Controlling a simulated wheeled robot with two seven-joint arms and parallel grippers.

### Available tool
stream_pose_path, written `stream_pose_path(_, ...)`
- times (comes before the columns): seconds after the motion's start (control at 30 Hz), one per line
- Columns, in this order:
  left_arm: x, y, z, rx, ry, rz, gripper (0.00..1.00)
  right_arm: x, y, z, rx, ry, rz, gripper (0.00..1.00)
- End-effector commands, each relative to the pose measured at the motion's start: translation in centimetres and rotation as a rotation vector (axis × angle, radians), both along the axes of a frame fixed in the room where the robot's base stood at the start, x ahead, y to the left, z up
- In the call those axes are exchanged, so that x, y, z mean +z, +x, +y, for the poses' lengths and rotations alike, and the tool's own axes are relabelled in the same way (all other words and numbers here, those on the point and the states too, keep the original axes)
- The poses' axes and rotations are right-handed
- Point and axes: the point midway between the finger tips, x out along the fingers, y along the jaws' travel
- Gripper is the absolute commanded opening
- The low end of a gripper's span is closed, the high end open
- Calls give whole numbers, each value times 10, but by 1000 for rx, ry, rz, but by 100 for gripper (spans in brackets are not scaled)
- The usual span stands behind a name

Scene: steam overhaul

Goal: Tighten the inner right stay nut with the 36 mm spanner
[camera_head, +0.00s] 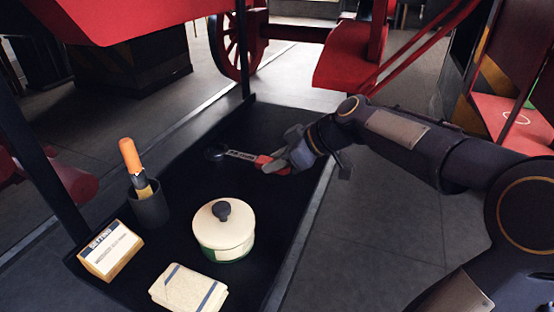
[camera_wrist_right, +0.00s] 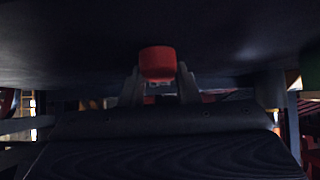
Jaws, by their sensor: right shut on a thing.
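A spanner (camera_head: 240,155) with a grey shank and a red grip lies over the dark tray surface, its dark head toward the left. My right gripper (camera_head: 284,163) is shut on the red end of the spanner. In the right wrist view the red grip (camera_wrist_right: 157,63) sits between the two fingers of my right gripper (camera_wrist_right: 160,85). I cannot tell whether the spanner touches the surface or is just above it. The inner right stay nut cannot be made out in either view. My left gripper is not in view.
On the dark tray (camera_head: 285,122) stand a cream lidded pot (camera_head: 223,238), a dark cup (camera_head: 150,207) with an orange-handled tool (camera_head: 130,155), a label block (camera_head: 110,250) and a folded cloth (camera_head: 188,290). Red machinery with a spoked wheel (camera_head: 238,45) stands behind. Floor right of the tray is clear.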

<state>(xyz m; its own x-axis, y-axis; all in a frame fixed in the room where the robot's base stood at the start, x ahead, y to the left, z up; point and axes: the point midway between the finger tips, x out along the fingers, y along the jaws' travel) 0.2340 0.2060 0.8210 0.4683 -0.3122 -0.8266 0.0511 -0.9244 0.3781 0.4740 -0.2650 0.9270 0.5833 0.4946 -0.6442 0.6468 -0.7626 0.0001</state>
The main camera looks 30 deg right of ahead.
Motion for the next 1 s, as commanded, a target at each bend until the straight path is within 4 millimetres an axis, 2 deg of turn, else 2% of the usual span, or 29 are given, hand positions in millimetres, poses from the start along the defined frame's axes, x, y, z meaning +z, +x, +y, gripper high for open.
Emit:
stream_pose_path(0.37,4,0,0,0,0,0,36,7,1,0,-1,0,-4,0)
stream_pose_path(0.9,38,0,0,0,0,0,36,58,1,0,-2,1,-5,0)
stream_pose_path(1.0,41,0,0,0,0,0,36,62,0,0,-1,0,-4,0)
